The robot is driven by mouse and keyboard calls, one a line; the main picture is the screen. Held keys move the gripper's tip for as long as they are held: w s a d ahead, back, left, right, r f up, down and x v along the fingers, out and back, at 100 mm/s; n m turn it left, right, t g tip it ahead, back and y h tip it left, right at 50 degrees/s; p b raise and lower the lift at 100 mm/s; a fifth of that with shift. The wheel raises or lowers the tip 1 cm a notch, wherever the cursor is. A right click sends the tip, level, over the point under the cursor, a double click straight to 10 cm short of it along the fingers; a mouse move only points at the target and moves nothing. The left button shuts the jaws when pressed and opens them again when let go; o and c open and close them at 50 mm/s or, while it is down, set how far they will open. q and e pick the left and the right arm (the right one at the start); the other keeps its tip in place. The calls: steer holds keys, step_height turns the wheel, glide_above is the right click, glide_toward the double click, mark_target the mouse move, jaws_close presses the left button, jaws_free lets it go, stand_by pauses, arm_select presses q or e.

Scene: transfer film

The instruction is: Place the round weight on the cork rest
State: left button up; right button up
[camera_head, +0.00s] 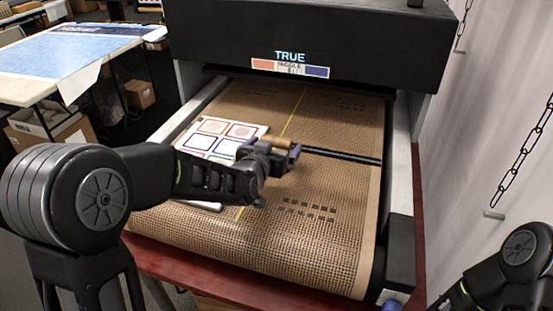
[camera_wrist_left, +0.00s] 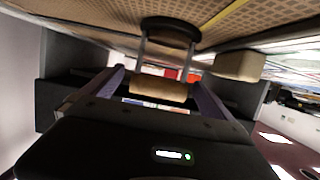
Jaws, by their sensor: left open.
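My left gripper (camera_head: 277,150) is above the brown mesh belt at the right end of the printed sheet. It is open, with its fingers on either side of a tan cylindrical handle (camera_head: 276,143). In the left wrist view the gripper (camera_wrist_left: 160,82) spans the handle (camera_wrist_left: 158,89). Two metal posts join it to a dark round disc (camera_wrist_left: 170,32), which appears to be the round weight. A pale tan block (camera_wrist_left: 238,66) beside the disc may be the cork rest; I cannot pick it out in the head view. Only links of my right arm show, at the lower right.
A white sheet (camera_head: 233,131) with coloured squares lies on the belt (camera_head: 300,235). A dark bar (camera_head: 342,157) crosses the belt to the right. The black dryer housing (camera_head: 310,45) stands behind. A wall with a chain (camera_head: 522,160) is at the right. The belt's front is mostly clear.

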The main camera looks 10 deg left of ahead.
arm_select(q)
steer(key=shift+x, duration=0.85)
